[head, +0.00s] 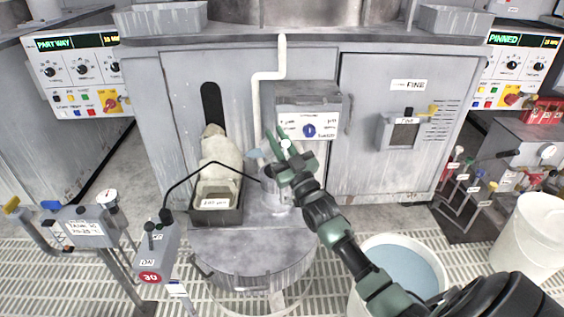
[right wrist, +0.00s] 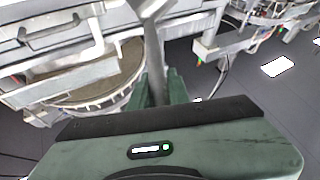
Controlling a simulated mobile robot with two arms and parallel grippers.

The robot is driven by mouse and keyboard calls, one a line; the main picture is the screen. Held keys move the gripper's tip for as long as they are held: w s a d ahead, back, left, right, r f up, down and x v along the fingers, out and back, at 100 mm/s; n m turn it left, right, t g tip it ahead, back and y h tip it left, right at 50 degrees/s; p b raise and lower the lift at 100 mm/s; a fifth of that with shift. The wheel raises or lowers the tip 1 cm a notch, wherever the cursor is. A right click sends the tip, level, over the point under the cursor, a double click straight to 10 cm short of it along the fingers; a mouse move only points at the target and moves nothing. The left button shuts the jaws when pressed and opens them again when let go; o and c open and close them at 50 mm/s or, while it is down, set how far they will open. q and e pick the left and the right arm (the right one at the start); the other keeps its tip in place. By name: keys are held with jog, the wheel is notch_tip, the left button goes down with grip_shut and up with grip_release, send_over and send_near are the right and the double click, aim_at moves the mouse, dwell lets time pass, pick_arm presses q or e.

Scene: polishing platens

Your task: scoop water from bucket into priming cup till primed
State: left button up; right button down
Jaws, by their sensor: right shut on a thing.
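My right gripper (head: 280,152) reaches up from the lower right over the grey drum, in front of the cabinet. It is shut on a grey handle, likely the scoop (right wrist: 154,60), which stands between the fingers in the right wrist view. A small pale blue piece (head: 254,154) shows beside the fingertips; I cannot tell if it is part of the scoop. A grey metal cup-like part (head: 277,196) sits below the gripper on the drum top, partly hidden; it may be the priming cup. The white bucket (head: 440,268) with bluish water (head: 400,268) stands lower right, partly behind my arm. My left gripper is out of view.
The grey drum (head: 250,255) stands on the grating with a dark tray (head: 230,215) and pale sack (head: 220,150) at its left. A control box (head: 308,125) hangs above. Another white bucket (head: 530,235) is far right.

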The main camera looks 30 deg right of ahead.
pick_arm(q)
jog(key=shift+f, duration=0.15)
pick_arm(e)
jog(key=shift+d+r+m, duration=0.1)
jog(key=shift+d+m, duration=0.05)
jog(key=shift+m, duration=0.15)
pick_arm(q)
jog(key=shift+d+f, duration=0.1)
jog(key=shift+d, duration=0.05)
pick_arm(e)
jog(key=shift+s+d+m+h, duration=0.1)
jog(key=shift+d+m+h, duration=0.05)
jog(key=shift+m+h, duration=0.2)
